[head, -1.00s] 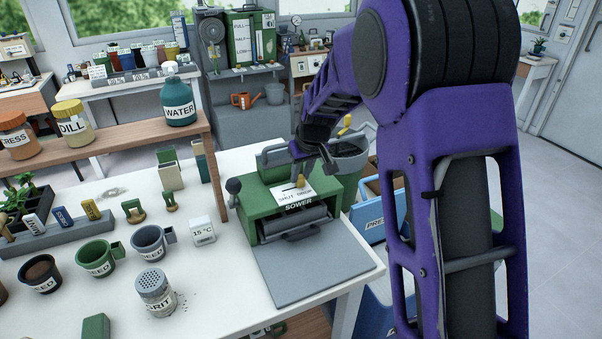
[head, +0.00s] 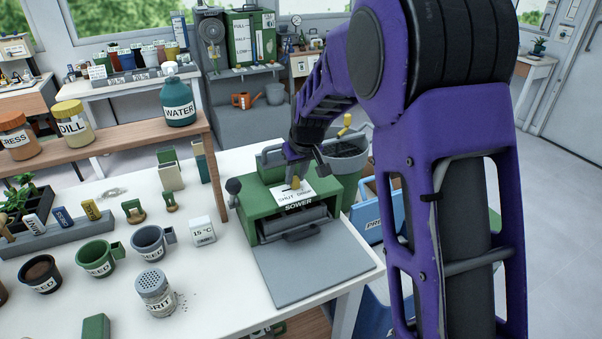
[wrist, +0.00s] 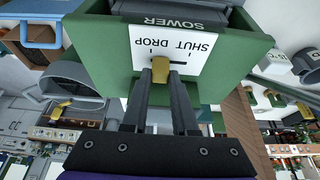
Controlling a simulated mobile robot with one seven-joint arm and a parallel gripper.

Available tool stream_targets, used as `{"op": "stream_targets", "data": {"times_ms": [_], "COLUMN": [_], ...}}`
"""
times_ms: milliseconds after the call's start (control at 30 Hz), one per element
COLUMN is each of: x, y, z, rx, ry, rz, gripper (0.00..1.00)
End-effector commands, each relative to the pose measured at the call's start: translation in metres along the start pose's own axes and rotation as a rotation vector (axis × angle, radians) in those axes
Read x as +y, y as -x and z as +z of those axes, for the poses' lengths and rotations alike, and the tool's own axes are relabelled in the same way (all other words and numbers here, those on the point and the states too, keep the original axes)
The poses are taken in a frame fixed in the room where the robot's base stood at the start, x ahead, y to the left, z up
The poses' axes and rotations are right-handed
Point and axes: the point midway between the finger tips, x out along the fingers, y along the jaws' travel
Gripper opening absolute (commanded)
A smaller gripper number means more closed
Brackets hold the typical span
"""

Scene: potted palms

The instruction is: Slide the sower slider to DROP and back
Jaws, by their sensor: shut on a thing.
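The green sower box (head: 262,219) stands at the right end of the white table. Its white SHUT/DROP plate (head: 307,189) is on top; in the wrist view the plate (wrist: 196,68) appears upside down, with SHUT at the right. The yellow slider knob (head: 295,184) is partway along the slot, nearer DROP than SHUT; it also shows in the wrist view (wrist: 161,68). My gripper (wrist: 161,84) points down from above and is shut on the knob, one dark finger on each side. The slot shows on the knob's SHUT side.
A black ball-ended lever (head: 233,187) sticks out at the sower's left. A grey board (head: 312,272) lies in front. A thermometer block (head: 202,231), cups and a grit shaker (head: 155,293) stand left. A dark-filled bin (head: 345,158) is behind right.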

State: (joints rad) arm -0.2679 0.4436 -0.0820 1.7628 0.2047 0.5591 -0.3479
Motion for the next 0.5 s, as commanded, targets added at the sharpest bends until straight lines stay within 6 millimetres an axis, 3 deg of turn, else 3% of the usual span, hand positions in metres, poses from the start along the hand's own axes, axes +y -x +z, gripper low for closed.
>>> {"op": "stream_targets", "data": {"times_ms": [100, 200, 500], "x": [-0.026, -0.037, -0.042], "y": [0.001, 0.001, 0.000], "z": [0.000, 0.000, 0.000], "rx": [-0.001, 0.000, 0.001], "ry": [0.006, 0.004, 0.002], "rz": [-0.004, -0.003, -0.005], "gripper": [0.00, 0.00, 0.00]}}
